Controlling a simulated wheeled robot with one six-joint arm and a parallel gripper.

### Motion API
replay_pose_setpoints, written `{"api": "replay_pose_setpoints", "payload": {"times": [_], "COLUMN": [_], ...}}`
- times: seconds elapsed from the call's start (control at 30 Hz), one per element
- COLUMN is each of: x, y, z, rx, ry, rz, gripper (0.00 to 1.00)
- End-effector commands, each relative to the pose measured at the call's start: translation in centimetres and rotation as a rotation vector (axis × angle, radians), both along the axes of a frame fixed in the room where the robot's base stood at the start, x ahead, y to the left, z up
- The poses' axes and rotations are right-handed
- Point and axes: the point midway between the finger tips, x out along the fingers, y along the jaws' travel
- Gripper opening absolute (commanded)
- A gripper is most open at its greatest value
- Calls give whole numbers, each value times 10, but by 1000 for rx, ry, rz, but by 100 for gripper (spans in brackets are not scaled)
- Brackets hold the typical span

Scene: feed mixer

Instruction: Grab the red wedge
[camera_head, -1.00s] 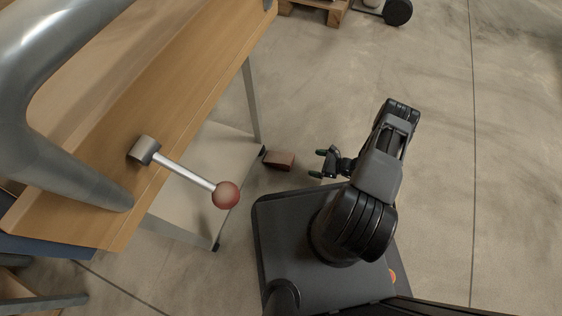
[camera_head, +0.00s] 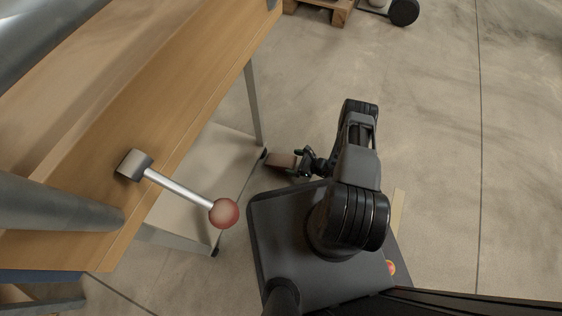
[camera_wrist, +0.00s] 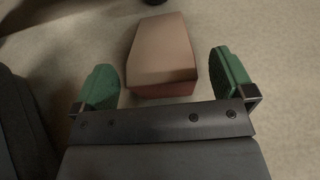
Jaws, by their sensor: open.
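The red wedge (camera_head: 283,161) lies on the concrete floor beside the foot of a table leg in the head view. In the wrist view the wedge (camera_wrist: 161,56) is a reddish-brown block with a paler top face. My gripper (camera_head: 300,163) is low by the wedge's right end. In the wrist view my gripper (camera_wrist: 165,82) is open, with green finger pads on either side of the wedge's near end. Gaps show between both pads and the wedge, and most of it lies ahead of the fingertips.
A wooden-topped table (camera_head: 180,90) with metal legs stands at the left. A lever with a red ball knob (camera_head: 224,213) juts out from its edge. A wooden pallet (camera_head: 325,8) lies at the top. The floor at the right is clear.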

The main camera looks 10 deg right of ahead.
Motion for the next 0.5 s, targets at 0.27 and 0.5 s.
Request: {"api": "replay_pose_setpoints", "payload": {"times": [0.27,0.5], "x": [3,3], "y": [9,9], "z": [-7,-7], "rx": [0,0], "ry": [1,0], "rz": [-9,-10], "gripper": [100,94]}}
